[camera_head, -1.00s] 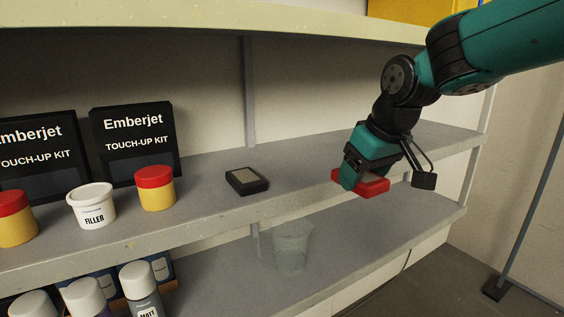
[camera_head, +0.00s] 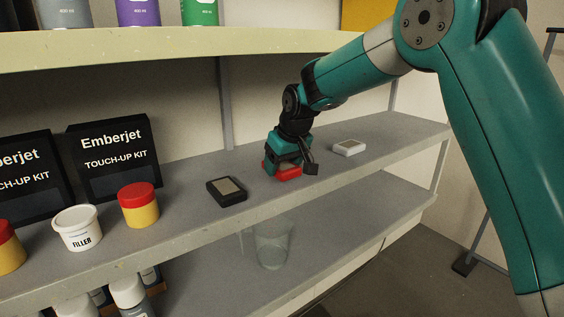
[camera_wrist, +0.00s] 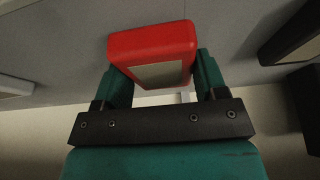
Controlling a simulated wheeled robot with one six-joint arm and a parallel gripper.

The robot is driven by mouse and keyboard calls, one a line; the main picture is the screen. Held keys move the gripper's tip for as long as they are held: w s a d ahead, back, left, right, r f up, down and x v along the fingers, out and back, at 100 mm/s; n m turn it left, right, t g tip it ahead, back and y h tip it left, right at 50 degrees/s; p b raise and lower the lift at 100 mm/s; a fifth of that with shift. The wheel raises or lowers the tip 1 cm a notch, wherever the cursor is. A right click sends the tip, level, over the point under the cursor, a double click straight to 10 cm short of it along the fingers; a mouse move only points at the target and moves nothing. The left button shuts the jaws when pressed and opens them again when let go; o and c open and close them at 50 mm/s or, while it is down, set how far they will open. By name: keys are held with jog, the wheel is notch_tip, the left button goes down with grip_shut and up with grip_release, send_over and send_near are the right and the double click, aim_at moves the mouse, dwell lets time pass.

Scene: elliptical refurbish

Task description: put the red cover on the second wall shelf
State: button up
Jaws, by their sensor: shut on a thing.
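The red cover (camera_head: 288,170) is a small red block with a pale panel, seen large in the wrist view (camera_wrist: 151,42). My gripper (camera_head: 283,166) is shut on it, one finger on each side. In the head view the cover is at the middle shelf (camera_head: 235,222), between a black cover (camera_head: 226,191) on the left and a white cover (camera_head: 349,147) on the right. I cannot tell whether it touches the shelf surface. My gripper hides part of it.
Two black Emberjet boxes (camera_head: 113,160), a white filler tub (camera_head: 77,229) and a red-lidded yellow jar (camera_head: 138,206) stand to the left. A clear cup (camera_head: 273,244) is on the shelf below. The upper shelf (camera_head: 150,50) is overhead.

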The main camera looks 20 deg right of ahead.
aim_at(290, 169)
jog(key=shift+f, duration=0.55)
jog(key=shift+f, duration=0.1)
jog(key=o, duration=1.1)
jog(key=shift+f, duration=0.1)
jog(key=b+v, duration=0.2)
jog(key=v, duration=0.6)
jog(key=s+a+f+n+g+y, duration=0.1)
jog(key=s+a, duration=0.1)
jog(key=s, duration=1)
jog(key=s+a+f+n+g+y, duration=0.1)
jog(key=s+a, duration=0.1)
jog(key=s, duration=0.9)
jog(key=s+a+f+n+g, duration=0.1)
jog(key=s+a+g, duration=0.1)
jog(key=s, duration=1)
jog(key=shift+s+f+y, duration=0.3)
jog(key=shift+s+y, duration=0.05)
jog(key=shift+y, duration=0.05)
